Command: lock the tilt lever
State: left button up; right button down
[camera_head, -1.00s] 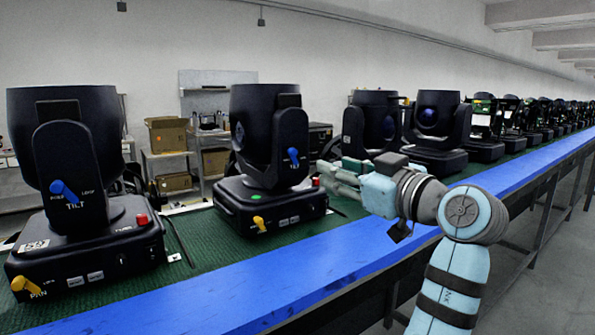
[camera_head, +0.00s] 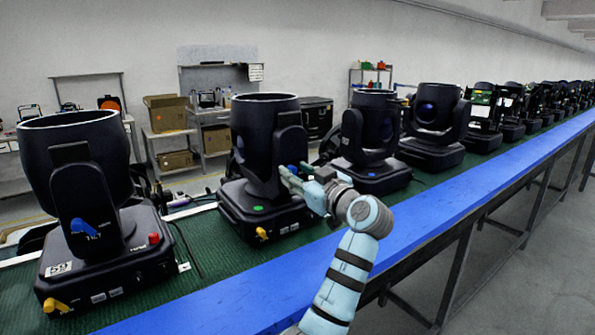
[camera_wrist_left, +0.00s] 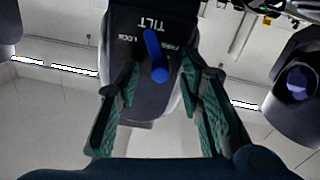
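A black moving-head light (camera_head: 262,205) stands on the green belt, second from the left. Its blue tilt lever (camera_wrist_left: 156,58) shows in the left wrist view on a black arm plate (camera_wrist_left: 140,98) with upside-down TILT, LOCK and FREE labels. In the head view only a bit of this blue lever (camera_head: 292,169) shows beside the gripper. My left gripper (camera_wrist_left: 165,82) is open, its green fingers either side of the plate, with the lever between them and a gap on both sides. In the head view the left gripper (camera_head: 287,178) is at the light's arm. My right gripper is not in view.
Another light (camera_head: 90,190) with a blue tilt lever (camera_head: 84,228) stands at left. More lights (camera_head: 370,140) line the belt to the right. A blue rail (camera_head: 420,230) runs along the belt's front. Shelves with boxes (camera_head: 168,112) stand behind.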

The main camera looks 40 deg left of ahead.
pick_arm(q)
jog(key=shift+c, duration=0.4)
grip_shut()
